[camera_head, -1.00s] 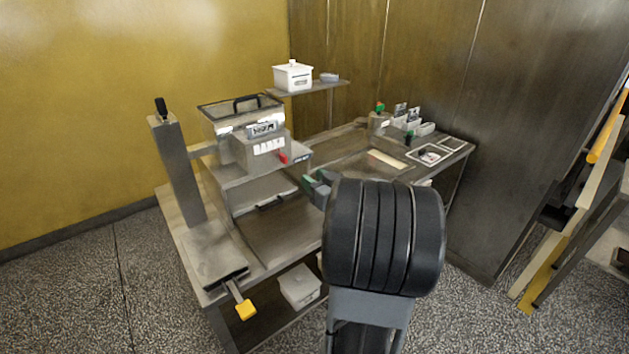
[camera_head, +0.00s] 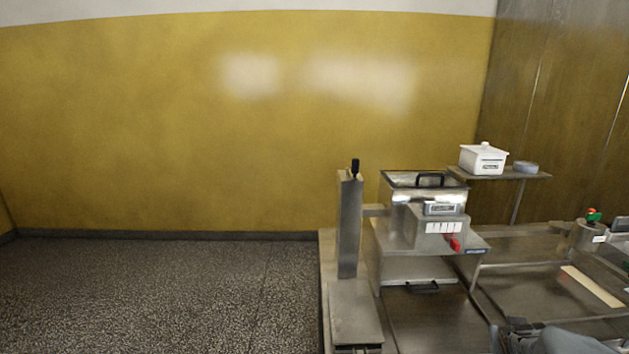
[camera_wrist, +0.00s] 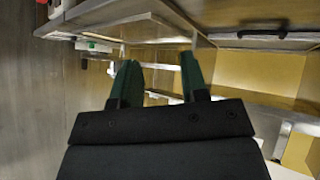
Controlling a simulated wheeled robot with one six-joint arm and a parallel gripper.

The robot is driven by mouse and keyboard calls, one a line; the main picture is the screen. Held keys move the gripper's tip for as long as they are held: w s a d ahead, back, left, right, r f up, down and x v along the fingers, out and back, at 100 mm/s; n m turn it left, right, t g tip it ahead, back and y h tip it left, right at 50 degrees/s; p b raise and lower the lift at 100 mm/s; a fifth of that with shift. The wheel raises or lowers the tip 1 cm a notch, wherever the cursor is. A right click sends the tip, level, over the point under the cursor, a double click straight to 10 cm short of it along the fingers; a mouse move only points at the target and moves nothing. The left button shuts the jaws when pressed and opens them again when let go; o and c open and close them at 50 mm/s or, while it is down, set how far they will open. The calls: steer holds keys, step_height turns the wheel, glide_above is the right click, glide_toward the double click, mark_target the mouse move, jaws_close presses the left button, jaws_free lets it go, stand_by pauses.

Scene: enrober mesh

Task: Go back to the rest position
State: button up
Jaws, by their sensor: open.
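My gripper (camera_wrist: 158,82) shows in the wrist view with its two green fingers apart and nothing between them. In the head view only a grey part of my arm shows at the bottom right edge, and the fingertips are not clear there. The steel enrober machine (camera_head: 432,225) stands on the metal bench, with a lidded glass-topped tank, a row of white labels and a red switch. In the wrist view a metal surface with a dark handle (camera_wrist: 250,34) lies beyond the fingers.
A white lidded pot (camera_head: 483,160) and a small grey dish (camera_head: 525,167) sit on a raised shelf (camera_head: 500,175). A steel post (camera_head: 350,225) with a black handle stands at the bench's left. The speckled floor (camera_head: 150,290) to the left is clear, before a yellow wall (camera_head: 200,150).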

steer(key=s+a+r+n+g+y, duration=0.1)
steer(key=s+a+n+y, duration=0.1)
steer(key=a, duration=1.2)
steer(key=s+a+r+n+g+y, duration=0.1)
steer(key=s+a+r+n+y, duration=0.1)
steer(key=a, duration=1.3)
steer(key=s+n+y, duration=0.1)
steer(key=y, duration=0.1)
steer(key=shift+s+a+r+n+g+y, duration=0.15)
steer(key=shift+s+n+g+y, duration=0.15)
steer(key=shift+g, duration=0.1)
